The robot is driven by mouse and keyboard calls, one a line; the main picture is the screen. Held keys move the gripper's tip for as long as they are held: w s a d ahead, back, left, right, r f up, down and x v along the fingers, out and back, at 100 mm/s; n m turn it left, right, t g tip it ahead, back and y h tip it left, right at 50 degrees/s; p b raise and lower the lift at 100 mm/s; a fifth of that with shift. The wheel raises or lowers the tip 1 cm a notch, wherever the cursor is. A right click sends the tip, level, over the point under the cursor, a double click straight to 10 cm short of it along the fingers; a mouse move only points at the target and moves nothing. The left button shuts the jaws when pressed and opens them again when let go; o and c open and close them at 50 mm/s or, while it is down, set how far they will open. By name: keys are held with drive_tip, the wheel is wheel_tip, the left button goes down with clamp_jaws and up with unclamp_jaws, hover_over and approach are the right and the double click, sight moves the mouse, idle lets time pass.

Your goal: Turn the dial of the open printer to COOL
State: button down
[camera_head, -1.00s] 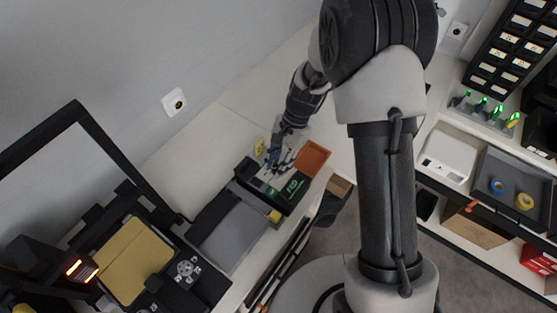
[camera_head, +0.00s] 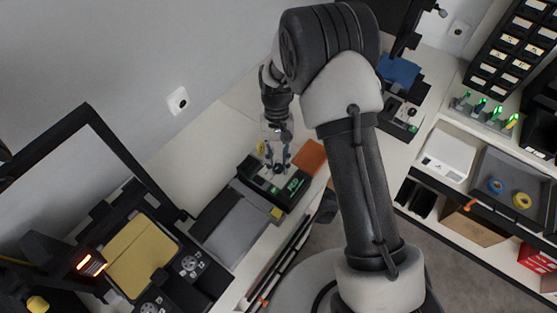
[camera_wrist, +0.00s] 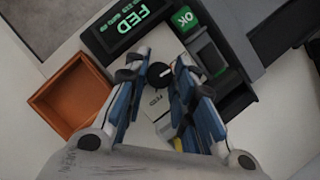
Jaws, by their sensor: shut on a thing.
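The open-frame printer stands at the left in the head view, with a dark gantry frame (camera_head: 48,130) and a yellow bed (camera_head: 140,255).
An orange tray (camera_head: 312,155) lies beside the FED device. A grey flat unit (camera_head: 230,228) lies between that device and the printer. A lit red-orange display (camera_head: 90,263) stands left of the bed. Shelves with a grey bin (camera_head: 515,180) are at the right.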

drive_tip(key=shift+n+h, duration=0.3)
drive_tip(key=shift+n, duration=0.3)
drive_tip(key=c, duration=1.3)
unclamp_jaws()
drive_tip(key=shift+c, duration=0.2)
drive_tip(key=v, duration=1.2)
drive_tip(key=shift+r, duration=0.1)
